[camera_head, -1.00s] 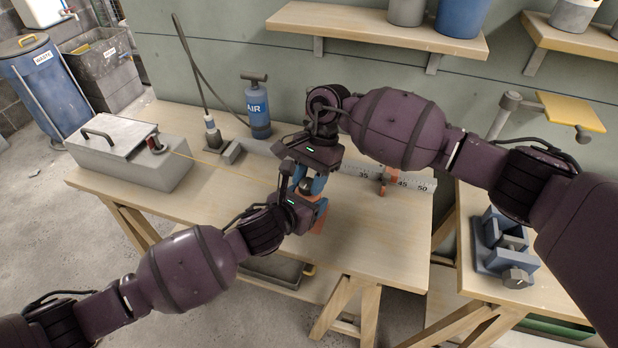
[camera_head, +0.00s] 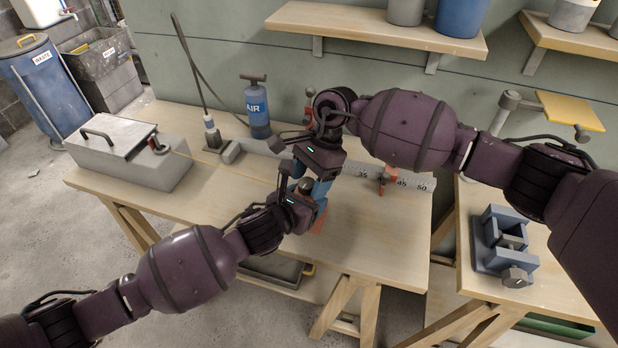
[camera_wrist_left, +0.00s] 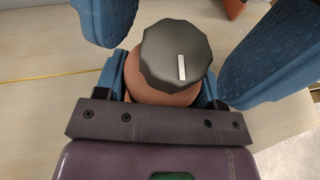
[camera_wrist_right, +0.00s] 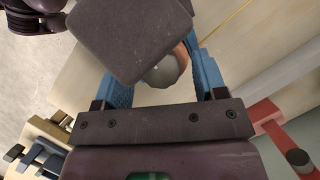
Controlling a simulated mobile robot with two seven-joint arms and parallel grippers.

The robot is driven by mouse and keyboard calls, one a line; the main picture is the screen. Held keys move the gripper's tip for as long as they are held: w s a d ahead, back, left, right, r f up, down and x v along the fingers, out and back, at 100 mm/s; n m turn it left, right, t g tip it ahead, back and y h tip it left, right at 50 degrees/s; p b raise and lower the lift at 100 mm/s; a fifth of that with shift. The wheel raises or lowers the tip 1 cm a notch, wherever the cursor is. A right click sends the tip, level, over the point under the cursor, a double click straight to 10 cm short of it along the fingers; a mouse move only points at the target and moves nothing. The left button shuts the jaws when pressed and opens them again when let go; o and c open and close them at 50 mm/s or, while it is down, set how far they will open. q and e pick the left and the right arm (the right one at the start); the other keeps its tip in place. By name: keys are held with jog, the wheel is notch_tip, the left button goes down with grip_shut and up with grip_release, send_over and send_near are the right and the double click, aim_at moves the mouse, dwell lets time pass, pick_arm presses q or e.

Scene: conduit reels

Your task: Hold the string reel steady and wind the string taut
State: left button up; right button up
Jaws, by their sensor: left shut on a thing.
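The string reel is mostly hidden in the head view, where its dark knob (camera_head: 307,186) shows between my grippers. In the left wrist view the black knob (camera_wrist_left: 174,58) with a white mark sits on an orange-brown reel body (camera_wrist_left: 150,91). My left gripper (camera_head: 304,208) is shut on the reel body from the near side. My right gripper (camera_head: 311,180) is over the knob, its blue fingers open with gaps on both sides of it. The right wrist view shows the knob (camera_wrist_right: 167,73) partly covered by my other gripper. The string (camera_wrist_left: 60,73) is a thin yellow line, running left to a grey box (camera_head: 158,174).
The wooden bench (camera_head: 370,245) has clear room at front right. A ruler strip (camera_head: 415,183) with an orange-red clamp (camera_head: 383,180) lies behind the reel. A blue air pump (camera_head: 257,110) stands at the back. A blue vise (camera_head: 505,240) stands on the right bench.

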jog(key=shift+r, duration=0.1)
jog(key=v, duration=1.1)
jog(key=shift+w+d+r, duration=0.15)
jog(key=shift+w+r, duration=0.05)
jog(key=shift+r, duration=0.15)
jog(key=s+a+f+n, duration=0.1)
jog(key=f, duration=0.2)
jog(key=s+a+f, duration=0.1)
jog(key=f, duration=0.3)
jog(key=s+a+f+n+g, duration=0.1)
jog(key=a+f, duration=0.1)
jog(key=f, duration=0.2)
jog(key=shift+f+n+h, duration=0.1)
jog(key=shift+n+h, duration=0.2)
